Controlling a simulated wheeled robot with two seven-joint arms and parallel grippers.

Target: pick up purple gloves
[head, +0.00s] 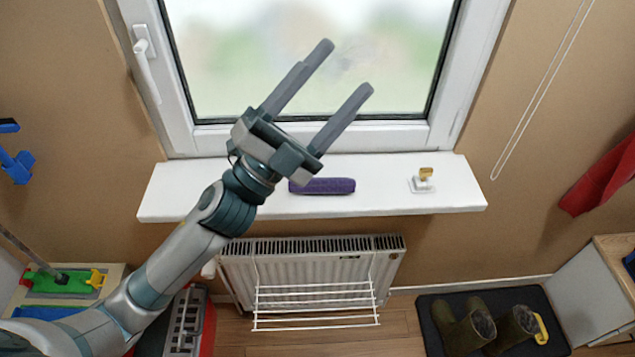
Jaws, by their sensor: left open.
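A purple folded bundle (328,186), which fits the purple gloves, lies flat on the white windowsill (400,202), near its middle. Single gloves cannot be told apart in it. My left gripper (344,68) is open and empty, its two grey fingers spread apart and pointing up and right in front of the window glass. Its wrist overlaps the sill just left of the purple bundle and may hide a little of its left end. My right gripper is not in view.
A small white object with a yellow-brown top (423,180) stands right on the sill. A closed window (300,60) is behind. Below are a radiator (300,262), a wire drying rack (315,303) and boots (465,325) on a dark mat. The sill between bundle and small object is clear.

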